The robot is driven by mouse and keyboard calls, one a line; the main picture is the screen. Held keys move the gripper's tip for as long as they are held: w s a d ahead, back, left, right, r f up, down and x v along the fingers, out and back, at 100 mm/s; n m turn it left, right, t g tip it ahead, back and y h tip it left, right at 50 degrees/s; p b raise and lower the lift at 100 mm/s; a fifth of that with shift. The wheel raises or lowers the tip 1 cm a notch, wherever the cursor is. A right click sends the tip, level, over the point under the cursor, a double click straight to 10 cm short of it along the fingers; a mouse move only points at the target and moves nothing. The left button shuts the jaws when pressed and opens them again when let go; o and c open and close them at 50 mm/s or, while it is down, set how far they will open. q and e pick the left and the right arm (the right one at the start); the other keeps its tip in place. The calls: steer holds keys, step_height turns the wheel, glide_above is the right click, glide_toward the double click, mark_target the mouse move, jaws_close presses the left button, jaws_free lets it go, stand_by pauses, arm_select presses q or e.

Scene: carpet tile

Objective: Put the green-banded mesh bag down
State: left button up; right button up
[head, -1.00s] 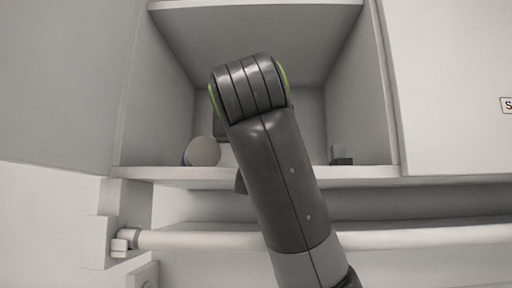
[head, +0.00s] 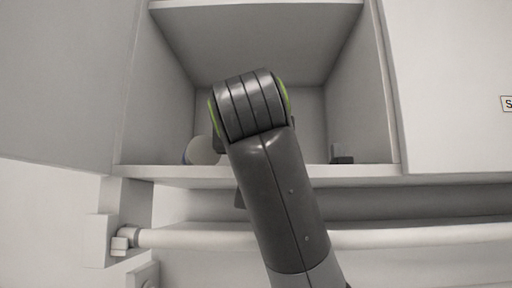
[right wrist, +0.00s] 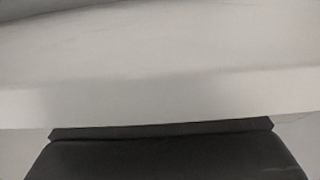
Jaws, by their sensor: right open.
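I cannot make out a green-banded mesh bag in either view. My right arm rises in front of the open cabinet in the head view, and its wrist and fingers are mostly hidden behind its own link. In the right wrist view a dark part of my right gripper (right wrist: 160,152) fills the bottom, before a pale flat surface with an edge. It is open, and nothing shows in it. My left gripper is in neither view.
A pale round thing (head: 203,150) with a bluish left edge sits on the cabinet shelf (head: 150,172), partly hidden by my arm. A small dark block (head: 342,158) lies at the shelf's right. A white rail (head: 190,240) runs below. The upper compartment space is clear.

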steer(key=shift+r, duration=0.15)
steer(key=shift+s, duration=0.25)
steer(key=s+b, duration=0.6)
steer(key=s, duration=0.5)
steer(key=shift+s+b, duration=0.3)
steer(key=shift+b, duration=0.1)
